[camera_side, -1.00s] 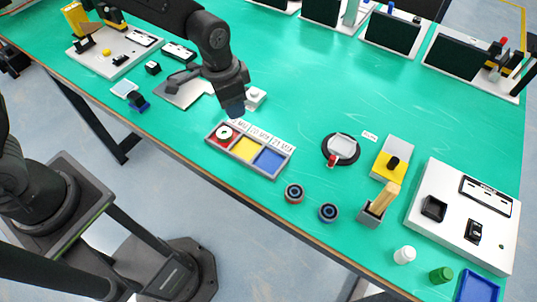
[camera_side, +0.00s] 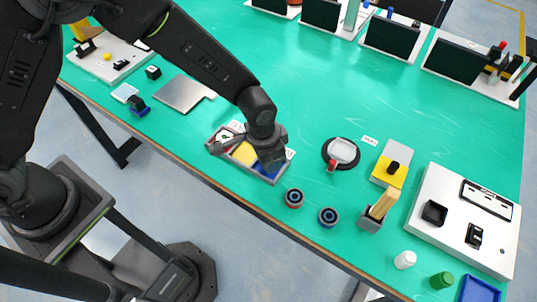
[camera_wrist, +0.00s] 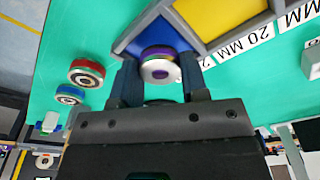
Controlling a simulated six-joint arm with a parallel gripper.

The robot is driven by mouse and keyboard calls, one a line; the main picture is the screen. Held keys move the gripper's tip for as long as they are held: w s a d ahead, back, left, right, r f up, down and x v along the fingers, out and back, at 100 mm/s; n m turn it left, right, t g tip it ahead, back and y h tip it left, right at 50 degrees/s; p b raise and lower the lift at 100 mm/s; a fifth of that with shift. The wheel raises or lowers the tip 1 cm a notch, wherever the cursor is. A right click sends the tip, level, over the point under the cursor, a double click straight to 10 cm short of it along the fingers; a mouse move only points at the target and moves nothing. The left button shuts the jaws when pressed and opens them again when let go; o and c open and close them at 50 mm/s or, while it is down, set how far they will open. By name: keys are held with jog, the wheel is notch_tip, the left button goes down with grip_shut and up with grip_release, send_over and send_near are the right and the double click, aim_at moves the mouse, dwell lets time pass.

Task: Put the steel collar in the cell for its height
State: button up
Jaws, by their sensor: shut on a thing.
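My gripper (camera_side: 268,160) is over the blue end of the three-cell tray (camera_side: 205,146). In the side view the held collar is hidden by my gripper. The yellow cell (camera_side: 243,153) looks empty. Another round collar (camera_side: 225,136) lies in the red cell. A 20 MM label (camera_wrist: 252,36) is beside the yellow cell.
Two dark-rimmed collars (camera_side: 294,198) (camera_side: 328,216) stand on the green table in front of the tray. A round black stand (camera_side: 327,153), a yellow-and-grey block (camera_side: 391,165) and a white panel (camera_side: 463,215) are to the right. The table behind the tray is mostly clear.

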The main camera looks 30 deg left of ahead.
jog(key=shift+f, duration=0.25)
jog(key=shift+f, duration=0.3)
jog(key=o, duration=0.9)
jog(key=shift+f, duration=0.1)
jog(key=shift+c, duration=0.2)
jog(key=shift+o, duration=0.7)
jog(key=shift+a, duration=0.15)
